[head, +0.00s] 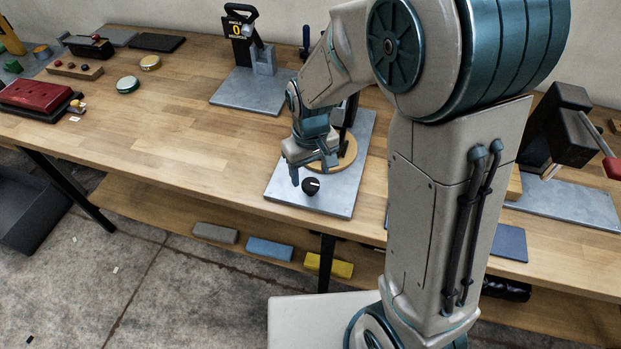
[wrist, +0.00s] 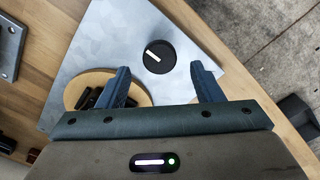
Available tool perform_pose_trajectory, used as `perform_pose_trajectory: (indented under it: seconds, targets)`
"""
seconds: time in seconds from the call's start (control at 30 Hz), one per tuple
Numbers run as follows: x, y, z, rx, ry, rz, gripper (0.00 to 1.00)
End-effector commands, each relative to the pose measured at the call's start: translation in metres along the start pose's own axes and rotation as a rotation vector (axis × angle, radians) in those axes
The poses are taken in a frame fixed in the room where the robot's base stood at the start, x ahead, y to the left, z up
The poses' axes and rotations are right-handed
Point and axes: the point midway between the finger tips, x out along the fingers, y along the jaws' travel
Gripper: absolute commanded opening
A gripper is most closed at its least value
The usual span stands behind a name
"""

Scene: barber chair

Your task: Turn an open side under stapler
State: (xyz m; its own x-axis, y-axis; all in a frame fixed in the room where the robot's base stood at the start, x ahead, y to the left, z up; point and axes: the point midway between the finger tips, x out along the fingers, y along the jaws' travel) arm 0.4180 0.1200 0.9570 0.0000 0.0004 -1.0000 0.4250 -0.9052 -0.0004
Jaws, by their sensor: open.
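A black round knob with a white pointer line (head: 311,186) sits on a grey metal plate (head: 335,204). It also shows in the wrist view (wrist: 159,56), where the pointer slants. A round wooden disc (head: 347,158) lies on the same plate behind the knob; in the wrist view the disc (wrist: 82,86) carries dark parts, partly hidden by a finger. A dark upright part (head: 351,112) stands over the disc, mostly hidden by my arm; I cannot tell if it is the stapler. My gripper (wrist: 160,68) is open, its fingers on either side of the knob's near edge, apart from it.
A stand with a "0" sign (head: 240,30) is on a metal plate behind left. A black device with a red handle (head: 562,125) stands at the right. A red box (head: 36,96) is far left. The bench (head: 170,130) left of my gripper is mostly clear.

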Motion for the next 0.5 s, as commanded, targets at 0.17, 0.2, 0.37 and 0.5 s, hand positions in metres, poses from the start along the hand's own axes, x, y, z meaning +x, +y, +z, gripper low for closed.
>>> perform_pose_trajectory:
  seconds: [0.17,0.2,0.37,0.5]
  targets:
    - [0.027,0.0,0.001,0.0,-0.003,0.0,0.6]
    - [0.031,0.0,0.001,0.0,-0.002,0.0,0.6]
    - [0.04,0.0,0.001,0.001,0.0,0.0,0.6]
    - [0.041,0.0,0.001,0.001,0.0,0.0,0.6]
